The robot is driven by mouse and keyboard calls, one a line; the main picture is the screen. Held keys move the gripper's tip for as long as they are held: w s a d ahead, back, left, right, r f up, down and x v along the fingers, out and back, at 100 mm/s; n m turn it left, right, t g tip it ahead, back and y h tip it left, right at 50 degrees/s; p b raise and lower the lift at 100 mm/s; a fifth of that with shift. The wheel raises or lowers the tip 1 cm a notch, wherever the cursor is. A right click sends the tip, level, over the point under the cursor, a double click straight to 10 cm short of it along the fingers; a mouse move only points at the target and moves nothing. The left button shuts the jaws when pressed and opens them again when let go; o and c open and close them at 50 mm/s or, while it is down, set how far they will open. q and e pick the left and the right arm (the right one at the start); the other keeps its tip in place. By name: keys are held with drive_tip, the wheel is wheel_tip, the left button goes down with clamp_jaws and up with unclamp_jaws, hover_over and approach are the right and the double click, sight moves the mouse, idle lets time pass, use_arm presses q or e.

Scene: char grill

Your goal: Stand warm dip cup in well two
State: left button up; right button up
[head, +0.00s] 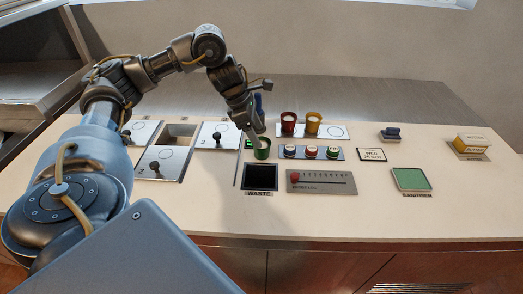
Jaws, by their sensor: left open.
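My left gripper (256,137) reaches down from above, its open fingertips at a green cup (263,152). Whether the fingers touch the cup cannot be told. A red cup (288,123) and a yellow cup (312,124) stand upright on a steel plate just behind and right. Which cup is the warm dip cup is not clear. At the left, one well (178,132) stands uncovered. Black-knobbed steel lids lie around it: a far left lid (143,129), a front lid (168,152) and a right lid (210,130). The numbers there are small. My right gripper is out of view.
Three small round pots (311,152) sit in a row right of the green cup. In front are a black waste opening (262,178) and a slider panel (325,187). A green sanitizer pad (411,180), date sign (371,155) and yellow box (472,142) stand right. The front counter is clear.

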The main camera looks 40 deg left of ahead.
sight(268, 154)
use_arm(q)
drive_tip(key=p+x, duration=0.1)
drive_tip(key=x, duration=0.4)
drive_tip(key=shift+s+f, duration=0.15)
drive_tip(key=shift+c, duration=0.3)
drive_tip(key=c, duration=1.1)
